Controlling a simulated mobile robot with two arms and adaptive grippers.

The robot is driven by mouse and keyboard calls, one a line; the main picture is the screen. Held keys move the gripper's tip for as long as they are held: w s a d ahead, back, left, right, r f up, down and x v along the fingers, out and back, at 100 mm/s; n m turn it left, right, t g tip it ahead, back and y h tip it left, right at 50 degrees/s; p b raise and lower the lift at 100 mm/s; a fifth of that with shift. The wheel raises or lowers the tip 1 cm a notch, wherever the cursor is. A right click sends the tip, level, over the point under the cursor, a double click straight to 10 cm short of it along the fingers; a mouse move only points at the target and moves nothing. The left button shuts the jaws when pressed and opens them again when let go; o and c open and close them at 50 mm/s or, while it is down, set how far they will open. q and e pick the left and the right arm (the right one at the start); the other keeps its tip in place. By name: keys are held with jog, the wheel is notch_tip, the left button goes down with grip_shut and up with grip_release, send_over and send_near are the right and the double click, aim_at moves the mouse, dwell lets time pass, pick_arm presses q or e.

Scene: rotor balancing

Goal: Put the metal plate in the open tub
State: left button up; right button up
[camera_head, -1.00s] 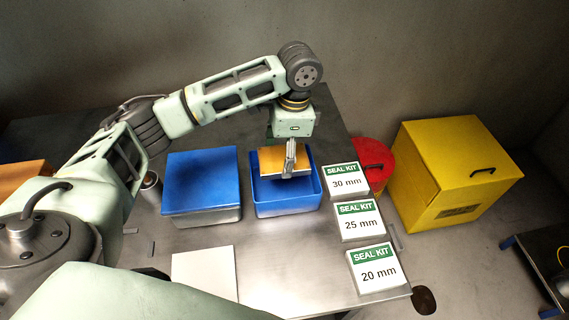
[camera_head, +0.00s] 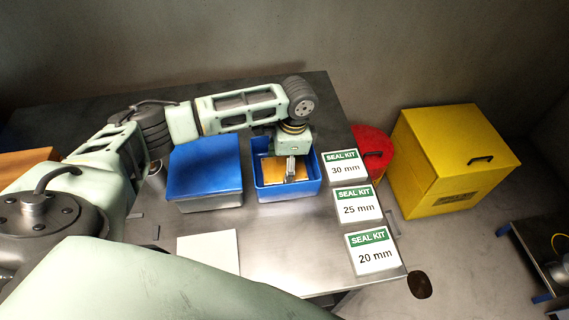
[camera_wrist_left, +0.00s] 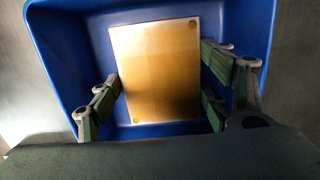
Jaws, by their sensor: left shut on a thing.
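The metal plate (camera_head: 269,169) is a flat, gold-coloured rectangle. My left gripper (camera_head: 290,170) is shut on it and holds it inside the open blue tub (camera_head: 290,192), below the rim. In the left wrist view the fingers (camera_wrist_left: 160,78) press the left and right edges of the plate (camera_wrist_left: 155,65). The blue tub wall (camera_wrist_left: 258,35) surrounds the plate there. I cannot tell whether the plate touches the tub floor. My right gripper is not in view.
A tub with a blue lid (camera_head: 204,166) stands just left of the open tub. Seal kit boxes of 30 mm (camera_head: 344,166), 25 mm (camera_head: 358,206) and 20 mm (camera_head: 373,251) line the right. A white pad (camera_head: 209,251) lies in front. A yellow box (camera_head: 445,155) stands further right.

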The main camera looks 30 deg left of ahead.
pick_arm(q)
jog(key=o, duration=1.5)
jog(key=shift+c, duration=0.2)
jog(key=shift+o, duration=1.5)
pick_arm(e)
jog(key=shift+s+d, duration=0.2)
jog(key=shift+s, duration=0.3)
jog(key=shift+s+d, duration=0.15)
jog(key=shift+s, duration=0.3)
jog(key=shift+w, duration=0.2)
